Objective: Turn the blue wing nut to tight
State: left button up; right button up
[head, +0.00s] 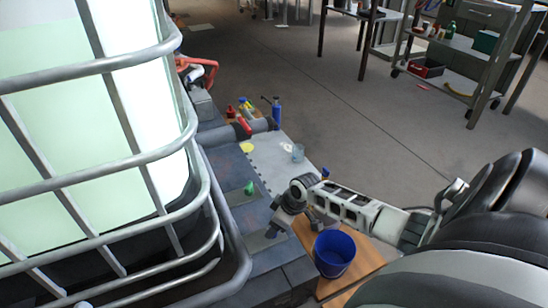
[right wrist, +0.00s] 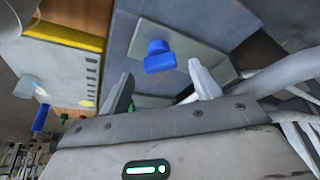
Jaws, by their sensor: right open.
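The blue wing nut (right wrist: 160,57) shows in the right wrist view on a pale grey plate, just beyond the gap between my right gripper's fingertips (right wrist: 161,72). The fingers are spread apart with nothing between them, and neither visibly touches the nut. In the head view my right gripper (head: 277,224) is low over the grey panel beside the caged tank. The nut cannot be made out there and seems hidden by the gripper. My left gripper is not in view.
A large caged tank (head: 75,150) fills the left. A small green part (head: 249,188) stands on the panel. A blue bucket (head: 335,253) sits on a wooden surface (head: 367,262) near my right arm. Bottles (head: 276,110) and a clear cup (head: 298,152) stand farther back.

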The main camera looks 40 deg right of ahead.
jog(key=shift+b+x, duration=0.45)
jog(key=shift+x, duration=0.75)
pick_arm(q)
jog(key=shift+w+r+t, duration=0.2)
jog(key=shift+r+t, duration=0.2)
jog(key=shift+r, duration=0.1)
